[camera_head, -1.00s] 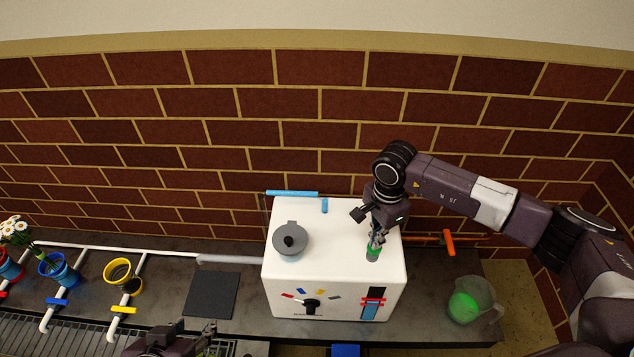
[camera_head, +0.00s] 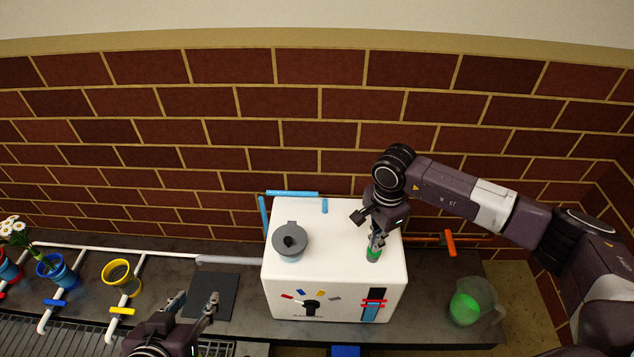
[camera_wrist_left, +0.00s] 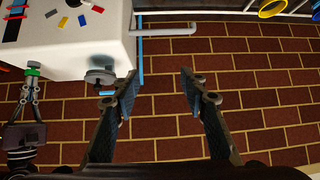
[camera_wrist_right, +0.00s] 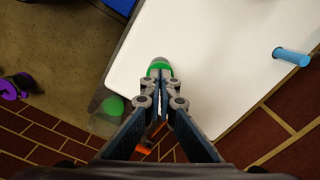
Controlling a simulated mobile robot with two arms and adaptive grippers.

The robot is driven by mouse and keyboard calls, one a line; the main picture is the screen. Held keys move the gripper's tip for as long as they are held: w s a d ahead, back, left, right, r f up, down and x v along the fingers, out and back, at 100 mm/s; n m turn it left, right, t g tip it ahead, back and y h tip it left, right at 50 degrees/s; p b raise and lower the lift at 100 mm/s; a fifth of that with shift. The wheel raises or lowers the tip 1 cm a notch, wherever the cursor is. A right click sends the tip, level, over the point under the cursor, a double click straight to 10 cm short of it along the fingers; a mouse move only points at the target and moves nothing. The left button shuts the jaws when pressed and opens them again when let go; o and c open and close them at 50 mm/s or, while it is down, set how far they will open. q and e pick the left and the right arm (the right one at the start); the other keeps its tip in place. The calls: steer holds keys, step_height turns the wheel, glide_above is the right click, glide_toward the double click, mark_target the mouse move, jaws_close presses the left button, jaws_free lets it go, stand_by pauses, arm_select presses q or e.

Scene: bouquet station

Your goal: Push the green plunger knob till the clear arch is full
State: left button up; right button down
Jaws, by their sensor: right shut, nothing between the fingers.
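The green plunger knob (camera_head: 374,254) stands on the right part of the white machine's top (camera_head: 340,240). My right gripper (camera_head: 376,238) is shut and empty, pointing down with its fingertips at the top of the knob. The right wrist view shows the green knob (camera_wrist_right: 159,68) right at the fingertips. The arch behind the machine shows blue in its short right leg (camera_head: 325,205), its top bar (camera_head: 292,193) and its left leg (camera_head: 263,216). My left gripper (camera_head: 195,303) is open and empty, left of the machine; its fingers are apart in the left wrist view (camera_wrist_left: 158,88).
A jug with green liquid (camera_head: 467,303) stands right. A dark mat (camera_head: 214,295), a yellow pot (camera_head: 118,273) and a white pipe lie left. Brick wall behind.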

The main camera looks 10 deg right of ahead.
steer(key=shift+r+p, duration=0.45)
steer(key=shift+r, duration=0.15)
steer(key=shift+r+p, duration=0.4)
steer(key=shift+r, duration=0.2)
steer(key=shift+r+p, duration=0.7)
steer(key=shift+r, duration=0.4)
arm_select(q)
steer(key=s+a+f+g, duration=0.2)
steer(key=s+g, duration=0.1)
steer(key=s, duration=0.3)
steer(key=s+a+f+g+y, duration=0.1)
steer(key=s+a+f+g, duration=0.1)
steer(key=s, duration=0.4)
steer(key=shift+s+f+g+y, duration=0.3)
steer(key=shift+f+g, duration=0.25)
steer(key=shift+g, duration=0.05)
step_height(320, 180, down, 15)
steer(key=g+p, duration=0.1)
steer(key=p, duration=0.5)
steer(key=shift+d, duration=0.15)
arm_select(e)
step_height(320, 180, up, 9)
